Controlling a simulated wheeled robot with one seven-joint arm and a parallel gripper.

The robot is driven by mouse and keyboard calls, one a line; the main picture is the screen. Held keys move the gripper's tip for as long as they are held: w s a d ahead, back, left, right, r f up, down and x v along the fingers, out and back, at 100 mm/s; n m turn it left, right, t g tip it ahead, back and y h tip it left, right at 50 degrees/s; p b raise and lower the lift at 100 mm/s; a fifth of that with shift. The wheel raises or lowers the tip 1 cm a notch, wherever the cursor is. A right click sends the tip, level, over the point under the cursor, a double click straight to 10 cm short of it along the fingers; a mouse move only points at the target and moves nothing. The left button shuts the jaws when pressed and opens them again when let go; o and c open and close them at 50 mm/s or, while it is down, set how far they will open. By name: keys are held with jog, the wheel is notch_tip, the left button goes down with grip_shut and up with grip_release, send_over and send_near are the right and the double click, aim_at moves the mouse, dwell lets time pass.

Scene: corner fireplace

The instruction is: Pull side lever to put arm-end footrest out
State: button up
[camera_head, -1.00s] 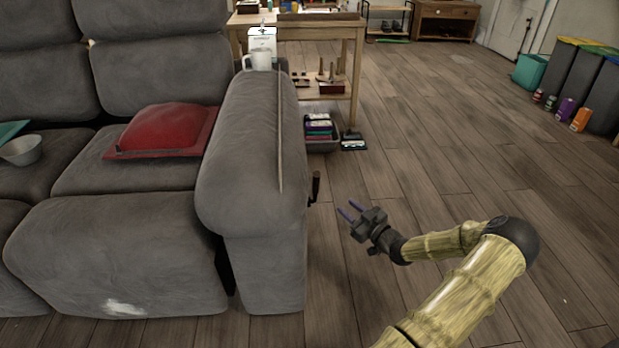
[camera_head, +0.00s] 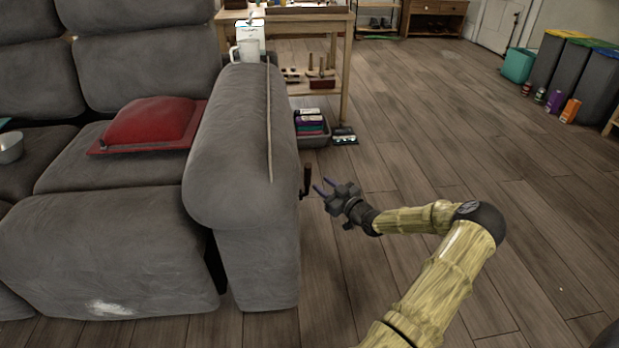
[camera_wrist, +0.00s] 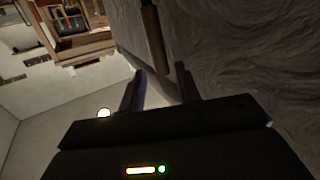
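The side lever (camera_head: 306,180) is a dark upright handle on the outer side of the grey sofa's arm (camera_head: 240,150). It also shows in the wrist view (camera_wrist: 154,38), just beyond the fingers and roughly in line with the gap between them. My gripper (camera_head: 324,187) is just right of the lever, fingers pointing at it. In the wrist view my gripper (camera_wrist: 160,84) has its two purple fingers apart with nothing between them. The arm-end footrest (camera_head: 105,255) is the grey front panel of the sofa's end seat, and it hangs down flush with the front.
A red cushion (camera_head: 150,124) lies on the seat. The floor to the right is mostly clear.

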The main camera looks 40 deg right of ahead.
aim_at(310, 179)
jog(key=w+b, duration=0.4)
jog(key=w, duration=0.4)
jog(key=shift+d+f, duration=0.1)
jog(key=shift+f, duration=0.05)
jog(key=shift+w+r, duration=0.2)
jog(key=shift+w, duration=0.2)
